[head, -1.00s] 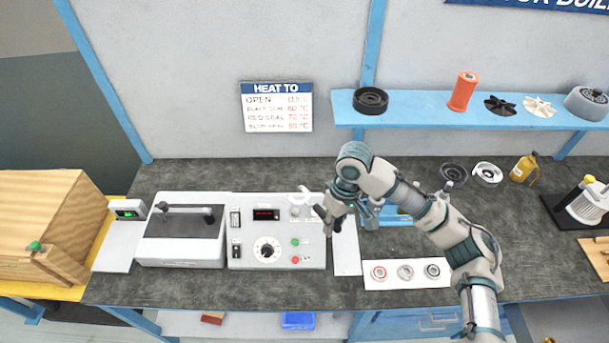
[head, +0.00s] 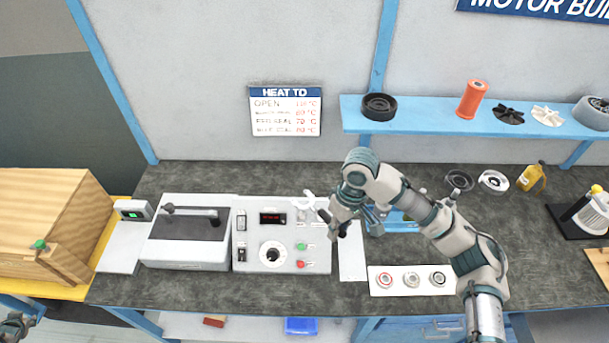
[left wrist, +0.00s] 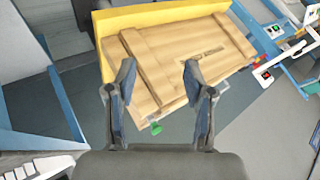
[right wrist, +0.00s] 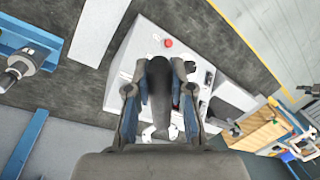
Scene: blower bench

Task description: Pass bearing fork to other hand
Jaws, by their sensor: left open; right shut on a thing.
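My right gripper (head: 338,215) is shut on the bearing fork and holds it above the right end of the control box. In the head view the fork's pale forked end (head: 308,200) points left. In the right wrist view its dark handle (right wrist: 160,95) lies between the fingers, partly hiding the rest of the fork. My left gripper (head: 15,326) just shows at the bottom left corner of the head view, far from the fork. In the left wrist view it is open and empty (left wrist: 160,78), facing the wooden crate (left wrist: 175,65).
The control box (head: 285,258) and a dark-lidded heater (head: 186,232) stand on the bench. A white strip (head: 397,291) with several rings lies at the front. The wooden crate (head: 45,205) is at the left. A blue shelf (head: 425,118) with parts is above. Bare bench lies behind the boxes.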

